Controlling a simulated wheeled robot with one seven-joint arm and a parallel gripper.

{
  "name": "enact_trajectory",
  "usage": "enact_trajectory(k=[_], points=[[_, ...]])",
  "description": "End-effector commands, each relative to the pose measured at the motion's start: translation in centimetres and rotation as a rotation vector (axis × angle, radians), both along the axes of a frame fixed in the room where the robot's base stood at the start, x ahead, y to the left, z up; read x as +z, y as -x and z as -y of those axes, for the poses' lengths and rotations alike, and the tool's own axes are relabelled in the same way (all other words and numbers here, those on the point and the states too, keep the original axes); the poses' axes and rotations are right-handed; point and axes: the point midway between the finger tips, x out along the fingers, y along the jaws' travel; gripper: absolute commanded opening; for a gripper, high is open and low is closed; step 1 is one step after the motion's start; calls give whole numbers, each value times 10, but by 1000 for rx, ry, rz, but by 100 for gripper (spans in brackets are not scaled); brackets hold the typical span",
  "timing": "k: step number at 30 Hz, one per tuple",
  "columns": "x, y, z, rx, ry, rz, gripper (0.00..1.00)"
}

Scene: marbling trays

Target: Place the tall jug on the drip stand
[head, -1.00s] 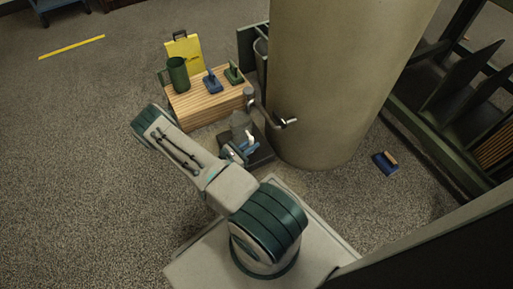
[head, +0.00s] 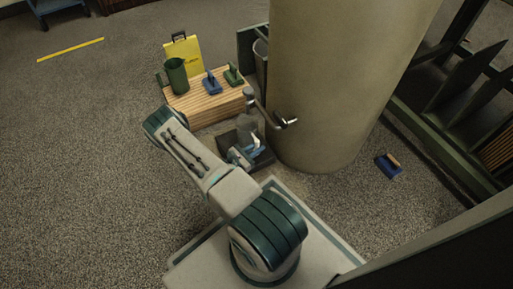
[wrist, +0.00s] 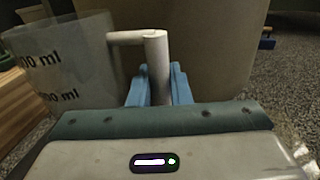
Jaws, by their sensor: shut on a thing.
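The tall jug is clear and grey with ml markings. It stands upright in the head view (head: 246,122) and fills the left of the wrist view (wrist: 60,75). My gripper (head: 243,155) is shut on its pale upright handle, with blue fingers (wrist: 158,90) on either side of the handle in the wrist view. The dark square drip stand (head: 263,158) lies on the floor at the foot of the column. The jug appears over the stand; I cannot tell whether its base touches it. My gripper and arm hide part of the stand.
A metal tap pipe (head: 268,117) juts from the thick column (head: 330,80), close beside the jug. A slatted wooden crate (head: 205,112) behind bears a green jug (head: 177,76), a blue tool (head: 212,84) and a green tool (head: 233,75). A blue brush (head: 388,167) lies right.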

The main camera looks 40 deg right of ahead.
Motion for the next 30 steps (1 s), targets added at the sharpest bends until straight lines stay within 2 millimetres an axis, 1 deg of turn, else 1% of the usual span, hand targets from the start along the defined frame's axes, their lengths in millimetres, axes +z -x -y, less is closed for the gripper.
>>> enact_trajectory(k=[1, 2, 3, 11, 14, 17, 20, 24, 27, 30], points=[[0, 0, 0, 0, 0, 0, 26], [0, 0, 0, 0, 0, 0, 34], [0, 0, 0, 0, 0, 0, 39], [0, 0, 0, 0, 0, 0, 39], [4, 0, 0, 0, 0, 0, 39], [5, -2, -15, 5, -1, 0, 39], [6, -2, -36, 6, -2, -1, 39], [6, -4, -68, 6, -1, 0, 39], [5, -4, -88, 4, -1, -1, 39], [5, -5, -103, 3, 0, 1, 39]])
